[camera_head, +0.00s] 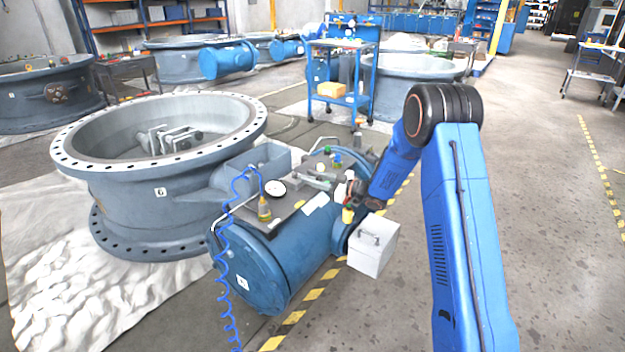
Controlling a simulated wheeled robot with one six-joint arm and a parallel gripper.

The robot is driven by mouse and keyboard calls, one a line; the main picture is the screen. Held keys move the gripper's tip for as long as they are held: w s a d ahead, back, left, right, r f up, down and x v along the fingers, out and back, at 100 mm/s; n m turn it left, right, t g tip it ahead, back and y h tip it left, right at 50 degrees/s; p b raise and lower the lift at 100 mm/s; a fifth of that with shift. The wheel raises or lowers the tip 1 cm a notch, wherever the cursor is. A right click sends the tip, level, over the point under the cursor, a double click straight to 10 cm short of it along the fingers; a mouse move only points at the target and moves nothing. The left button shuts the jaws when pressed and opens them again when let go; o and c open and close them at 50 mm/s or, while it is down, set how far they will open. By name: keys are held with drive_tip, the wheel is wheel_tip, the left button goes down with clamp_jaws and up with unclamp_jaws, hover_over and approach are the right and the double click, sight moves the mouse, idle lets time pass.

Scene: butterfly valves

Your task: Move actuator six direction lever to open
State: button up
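The butterfly valve marked 6 (140,200) is a large grey flanged ring at left. Its blue cylindrical actuator (290,265) lies attached at its right side. On the actuator's top plate are a grey lever-like part (312,181), a round white gauge (275,187) and small green and blue knobs (330,153). I cannot tell for sure which part is the direction lever, nor its setting. My gripper (347,194) is at the right end of the top plate, close to small red, white and yellow parts. Its fingers are too small and partly hidden to read; contact is unclear.
A coiled blue hose (224,270) runs from a yellow fitting (264,208) down the actuator's left end. A white box (373,246) sits at its right side. A blue cart (343,85) stands behind. Open concrete floor (545,200) lies at right, beyond my arm.

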drive_tip(key=v, duration=1.7)
drive_tip(key=shift+d, duration=0.2)
drive_tip(key=shift+f, duration=0.1)
drive_tip(key=shift+c, duration=0.7)
